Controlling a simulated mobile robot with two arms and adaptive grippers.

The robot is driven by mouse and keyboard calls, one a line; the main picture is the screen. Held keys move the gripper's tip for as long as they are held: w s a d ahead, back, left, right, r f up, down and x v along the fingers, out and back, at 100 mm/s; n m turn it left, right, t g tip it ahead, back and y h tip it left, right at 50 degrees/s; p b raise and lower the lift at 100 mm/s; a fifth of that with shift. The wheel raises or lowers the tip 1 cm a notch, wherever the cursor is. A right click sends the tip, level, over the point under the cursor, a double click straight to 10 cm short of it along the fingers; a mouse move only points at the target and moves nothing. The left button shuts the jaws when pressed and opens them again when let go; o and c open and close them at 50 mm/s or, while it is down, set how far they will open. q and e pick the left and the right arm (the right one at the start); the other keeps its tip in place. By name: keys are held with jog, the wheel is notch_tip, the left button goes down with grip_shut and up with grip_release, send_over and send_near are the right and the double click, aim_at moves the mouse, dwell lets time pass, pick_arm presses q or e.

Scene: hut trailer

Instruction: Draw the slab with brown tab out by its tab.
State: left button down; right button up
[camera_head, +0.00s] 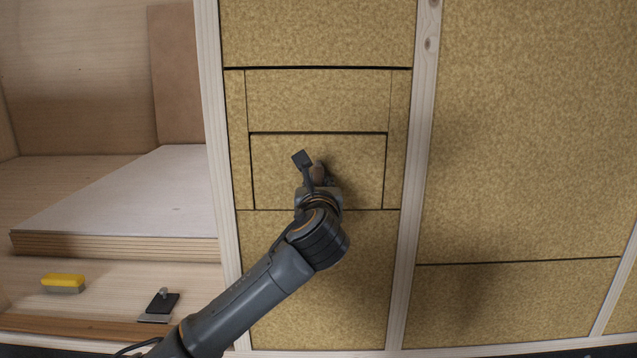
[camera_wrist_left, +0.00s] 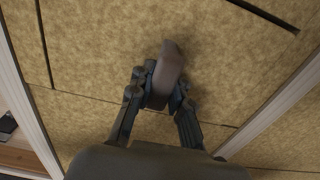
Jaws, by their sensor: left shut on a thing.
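The slab with brown tab (camera_head: 275,150) is a tan, rough-faced rectangle set between other tan slabs in a wooden-framed bay. Dark gaps show along its top and sides. Its brown tab (camera_head: 318,172) sticks out from the face and is partly hidden by my left gripper (camera_head: 318,188). In the left wrist view the tab (camera_wrist_left: 170,62) rises between the two fingers of my left gripper (camera_wrist_left: 162,95), which is shut on it. The slab (camera_wrist_left: 110,60) fills the area behind the tab in that view. My right gripper is not in view.
Pale wooden studs (camera_head: 419,150) border the bay. At the left, a light board (camera_head: 120,200) lies in a wooden recess. A yellow-topped brush (camera_head: 63,282) and a dark-handled trowel-like tool (camera_head: 162,302) lie on the ledge below it.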

pick_arm(q)
jog(key=shift+r+p, duration=0.1)
jog(key=shift+p, duration=0.25)
dwell(0.4)
jog(key=shift+s, duration=0.1)
jog(key=shift+s, duration=0.1)
jog(key=s+p, duration=0.2)
jog(key=s, duration=0.5)
dwell(1.3)
jog(key=shift+s, duration=0.1)
jog(key=s+p, duration=0.2)
jog(key=s, duration=0.4)
dwell(0.5)
